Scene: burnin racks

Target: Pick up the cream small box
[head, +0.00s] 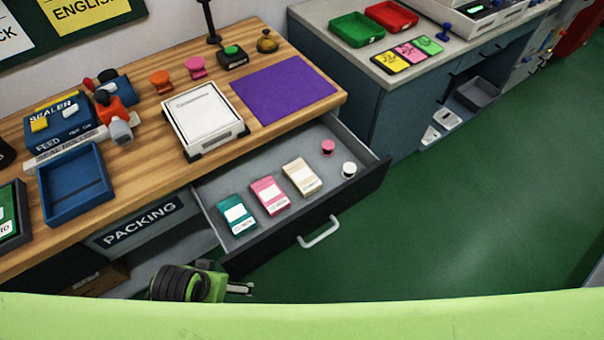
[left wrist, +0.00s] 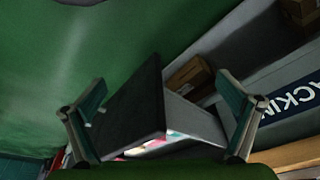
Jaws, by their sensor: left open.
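The cream small box (head: 301,177) lies in the open drawer (head: 262,234), beside a pink box (head: 270,196) and a teal box (head: 237,216). It has a white label. My left gripper (head: 242,288) is low in front of the drawer's left end, apart from the boxes. In the left wrist view my left gripper (left wrist: 162,80) is open and nothing is between its fingers. The dark drawer front (left wrist: 135,110) shows beyond them. The drawer's contents show there only in part, and I cannot pick out the cream box. My right gripper is not in view.
A pink spool (head: 328,147) and a white spool (head: 348,170) lie in the drawer's right end. The drawer handle (head: 319,232) sticks out in front. The wooden bench (head: 140,165) holds a blue tray (head: 76,184) and a white scale (head: 203,118). Green floor is clear at right.

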